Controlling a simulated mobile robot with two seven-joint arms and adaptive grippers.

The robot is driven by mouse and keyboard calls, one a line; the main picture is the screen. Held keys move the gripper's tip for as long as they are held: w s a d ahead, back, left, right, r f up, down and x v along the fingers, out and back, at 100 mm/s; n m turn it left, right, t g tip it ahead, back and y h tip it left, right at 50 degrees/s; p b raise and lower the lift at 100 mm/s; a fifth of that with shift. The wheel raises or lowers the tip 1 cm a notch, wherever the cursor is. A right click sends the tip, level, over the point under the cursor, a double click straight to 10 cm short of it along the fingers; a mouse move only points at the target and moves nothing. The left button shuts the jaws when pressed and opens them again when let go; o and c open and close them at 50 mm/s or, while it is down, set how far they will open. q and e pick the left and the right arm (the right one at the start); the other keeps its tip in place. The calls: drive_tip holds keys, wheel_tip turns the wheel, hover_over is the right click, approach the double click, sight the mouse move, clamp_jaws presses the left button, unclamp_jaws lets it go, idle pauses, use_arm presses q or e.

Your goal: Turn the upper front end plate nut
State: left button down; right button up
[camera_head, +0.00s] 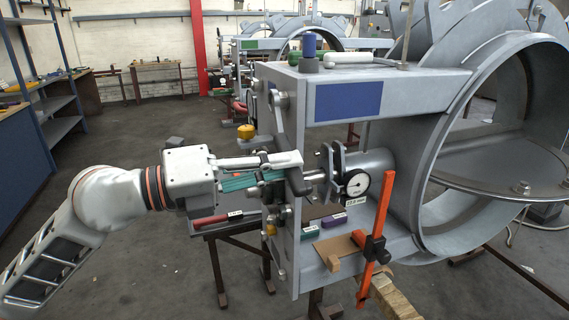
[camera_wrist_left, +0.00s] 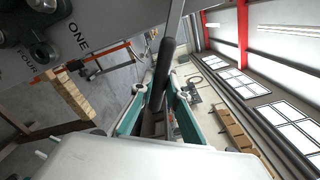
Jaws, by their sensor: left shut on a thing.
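A grey damper housing (camera_head: 424,92) carries a front end plate (camera_head: 310,255) on its left side. A nut (camera_head: 283,102) sits high on this plate and others sit lower, such as one at the bottom (camera_head: 282,275). My left gripper (camera_head: 288,171) is beside the plate, at about mid-height and below the upper nut. Its teal-padded fingers are shut on a dark bar-like handle (camera_head: 297,182). The handle also shows between the fingers in the left wrist view (camera_wrist_left: 163,75). What the handle's far end meets is hidden. My right gripper is not in view.
Green and purple blocks (camera_head: 334,219) lie on the housing's ledge. A red-handled tool (camera_head: 215,219) lies on a small table below the gripper. Floor at left is open.

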use_arm(q)
drive_tip(key=shift+a, duration=0.15)
drive_tip(key=shift+v, duration=1.5)
